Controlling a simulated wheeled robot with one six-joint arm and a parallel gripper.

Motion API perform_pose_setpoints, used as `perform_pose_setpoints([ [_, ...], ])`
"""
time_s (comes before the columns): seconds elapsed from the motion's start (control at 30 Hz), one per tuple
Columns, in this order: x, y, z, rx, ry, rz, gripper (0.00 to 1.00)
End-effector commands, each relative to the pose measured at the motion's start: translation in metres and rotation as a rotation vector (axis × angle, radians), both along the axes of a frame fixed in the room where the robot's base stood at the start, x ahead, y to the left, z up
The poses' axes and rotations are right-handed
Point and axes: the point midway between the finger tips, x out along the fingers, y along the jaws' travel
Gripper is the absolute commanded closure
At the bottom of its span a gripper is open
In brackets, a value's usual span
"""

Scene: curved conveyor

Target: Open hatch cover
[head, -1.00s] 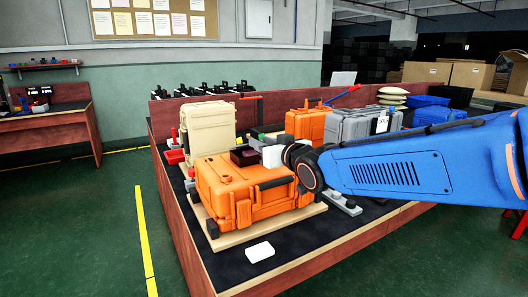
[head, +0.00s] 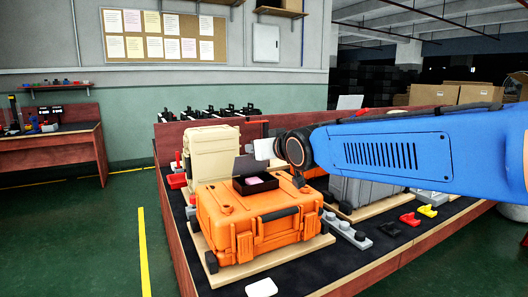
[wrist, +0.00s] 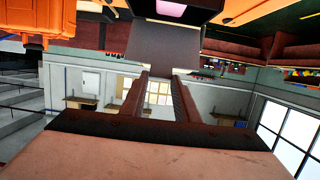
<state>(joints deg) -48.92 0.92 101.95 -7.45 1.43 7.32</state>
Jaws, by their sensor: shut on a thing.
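An orange case (head: 215,215) sits on the conveyor with a small dark maroon hatch box (head: 240,188) on top. The hatch cover (head: 247,168), a dark grey panel, stands raised at the back of the box. The box is open at the top, and a pale pink surface (head: 256,181) shows inside. My gripper (head: 262,152) is above the case at the cover's upper edge. In the wrist view the jaws (wrist: 160,78) are shut on the cover (wrist: 165,45). The jaw contact is too small to make out in the head view.
A beige case (head: 210,148) stands behind the orange case. A grey case (head: 360,192) is to the right, partly hidden by my arm. Red and yellow pieces (head: 427,210) and a white block (head: 262,287) lie on the black belt. Space above the orange case's left side is clear.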

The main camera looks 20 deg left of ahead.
Motion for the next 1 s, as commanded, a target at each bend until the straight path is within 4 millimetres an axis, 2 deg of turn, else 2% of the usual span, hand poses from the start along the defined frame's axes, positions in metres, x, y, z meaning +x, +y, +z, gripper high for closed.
perform_pose_setpoints([
  [0.03, -0.004, 0.001, 0.009, -0.009, 0.011, 0.001, 1.0],
  [0.17, -0.005, 0.008, 0.011, -0.066, 0.061, 0.009, 1.0],
  [0.6, 0.017, 0.034, 0.023, -0.284, 0.249, 0.011, 1.0],
  [1.0, 0.035, 0.055, 0.024, -0.438, 0.381, 0.01, 1.0],
])
